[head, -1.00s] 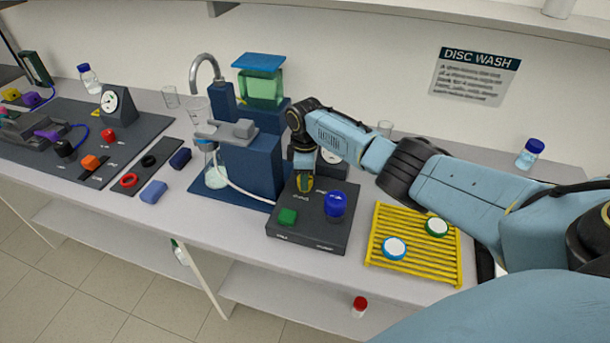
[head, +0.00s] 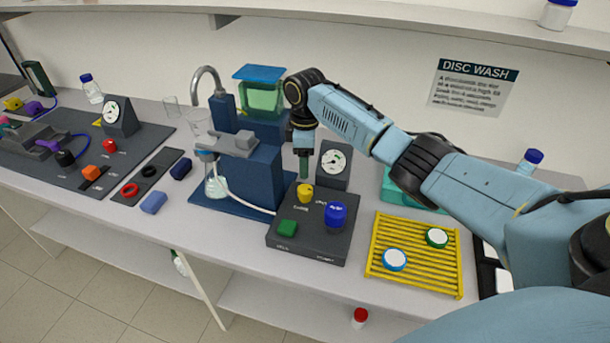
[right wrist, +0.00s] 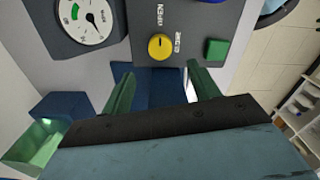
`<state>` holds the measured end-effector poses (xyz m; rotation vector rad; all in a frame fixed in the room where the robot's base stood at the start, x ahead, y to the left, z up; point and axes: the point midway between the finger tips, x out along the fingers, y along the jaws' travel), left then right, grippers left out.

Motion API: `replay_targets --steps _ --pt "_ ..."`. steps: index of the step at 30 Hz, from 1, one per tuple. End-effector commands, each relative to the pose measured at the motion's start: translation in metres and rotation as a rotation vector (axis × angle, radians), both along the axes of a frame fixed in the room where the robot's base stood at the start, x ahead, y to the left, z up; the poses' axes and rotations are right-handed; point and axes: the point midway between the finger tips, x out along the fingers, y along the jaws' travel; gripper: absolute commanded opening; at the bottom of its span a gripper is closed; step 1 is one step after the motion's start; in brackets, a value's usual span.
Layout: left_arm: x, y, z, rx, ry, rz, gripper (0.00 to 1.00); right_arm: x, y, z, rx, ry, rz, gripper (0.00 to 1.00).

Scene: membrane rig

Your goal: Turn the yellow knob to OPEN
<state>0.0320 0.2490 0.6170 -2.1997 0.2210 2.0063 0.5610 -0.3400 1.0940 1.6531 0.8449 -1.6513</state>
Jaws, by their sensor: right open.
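My left gripper is not in view.
A green button (head: 287,228) and a blue knob (head: 335,215) share the box. A round gauge (head: 334,161) stands behind it. A blue filter stand (head: 255,170) rises close on the left. A yellow rack (head: 415,265) with two capped pieces lies on the right.

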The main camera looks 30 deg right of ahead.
Motion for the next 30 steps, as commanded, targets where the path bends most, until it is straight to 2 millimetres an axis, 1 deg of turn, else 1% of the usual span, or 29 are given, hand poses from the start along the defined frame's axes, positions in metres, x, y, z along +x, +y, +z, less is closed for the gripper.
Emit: replay_targets --steps 1,3,6,9,26,30 --pt "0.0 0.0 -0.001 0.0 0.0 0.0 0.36 0.001 0.0 0.01 0.0 -0.004 0.001 0.61" --pt "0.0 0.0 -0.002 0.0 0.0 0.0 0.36 0.001 0.0 0.02 0.0 -0.003 0.002 0.61" --pt "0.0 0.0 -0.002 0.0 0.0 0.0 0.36 0.0 0.0 0.031 0.001 -0.001 0.001 0.61" --pt "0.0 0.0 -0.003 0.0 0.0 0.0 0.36 0.0 0.0 0.036 0.001 -0.001 0.001 0.61" --pt "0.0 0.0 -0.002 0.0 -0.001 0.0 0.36 0.0 0.0 0.037 0.001 0.001 0.001 0.61" --pt "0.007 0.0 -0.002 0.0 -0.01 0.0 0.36 0.0 0.0 0.037 0.001 0.001 0.001 0.61"
